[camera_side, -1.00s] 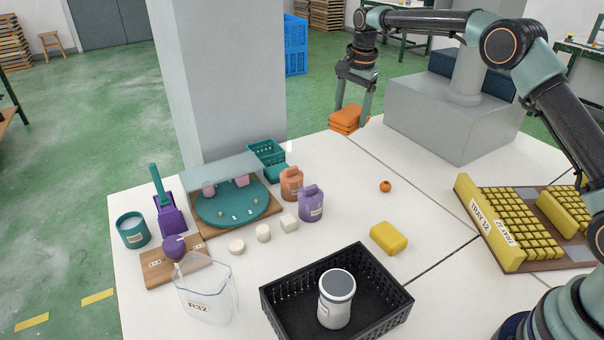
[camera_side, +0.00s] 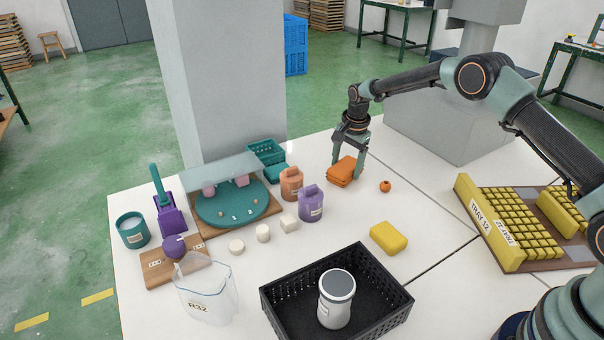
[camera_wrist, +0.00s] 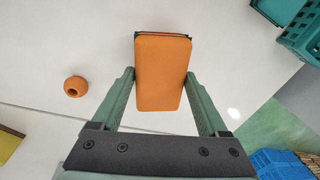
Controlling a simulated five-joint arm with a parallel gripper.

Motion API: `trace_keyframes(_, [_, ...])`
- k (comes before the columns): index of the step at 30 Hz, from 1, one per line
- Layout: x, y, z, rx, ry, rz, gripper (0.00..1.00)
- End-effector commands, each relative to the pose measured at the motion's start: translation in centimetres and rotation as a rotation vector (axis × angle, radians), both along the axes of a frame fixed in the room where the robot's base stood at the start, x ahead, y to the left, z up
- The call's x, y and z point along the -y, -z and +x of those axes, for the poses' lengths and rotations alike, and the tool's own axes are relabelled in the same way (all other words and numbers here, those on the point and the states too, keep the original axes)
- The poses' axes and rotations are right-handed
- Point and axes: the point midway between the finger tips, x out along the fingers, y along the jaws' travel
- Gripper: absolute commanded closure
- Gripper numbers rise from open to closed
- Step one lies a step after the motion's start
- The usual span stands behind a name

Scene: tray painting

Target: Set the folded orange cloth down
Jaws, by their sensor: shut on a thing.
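The folded orange cloth (camera_side: 343,171) is between the fingers of my gripper (camera_side: 347,172), which is shut on it. In the side view it is low over the white table, right of the orange jug; I cannot tell whether it touches the table. In the wrist view the cloth (camera_wrist: 161,72) lies lengthwise between the two green fingers of my gripper (camera_wrist: 161,78), with a dark edge showing at its far end.
A small orange ball-like thing (camera_side: 385,186) lies just right of the cloth. The orange jug (camera_side: 291,184) and purple jug (camera_side: 311,204) stand to its left. A yellow block (camera_side: 388,238) lies nearer the front. White table (camera_side: 345,220) is bare between them.

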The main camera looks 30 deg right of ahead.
Motion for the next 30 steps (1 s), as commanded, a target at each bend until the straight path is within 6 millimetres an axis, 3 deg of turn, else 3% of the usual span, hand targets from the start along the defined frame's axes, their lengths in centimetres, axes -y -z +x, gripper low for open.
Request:
trace_keyframes(11, [0.0,0.4,0.1,0.002,0.0,0.0,0.77])
trace_keyframes(12, [0.0,0.4,0.1,0.002,0.0,0.0,0.12])
trace_keyframes(13, [0.0,0.4,0.1,0.002,0.0,0.0,0.0])
trace_keyframes(23, [0.0,-0.1,0.1,0.003,0.0,0.0,0.0])
trace_keyframes(30, [0.0,-3.8,-0.4,0.006,0.0,0.0,0.0])
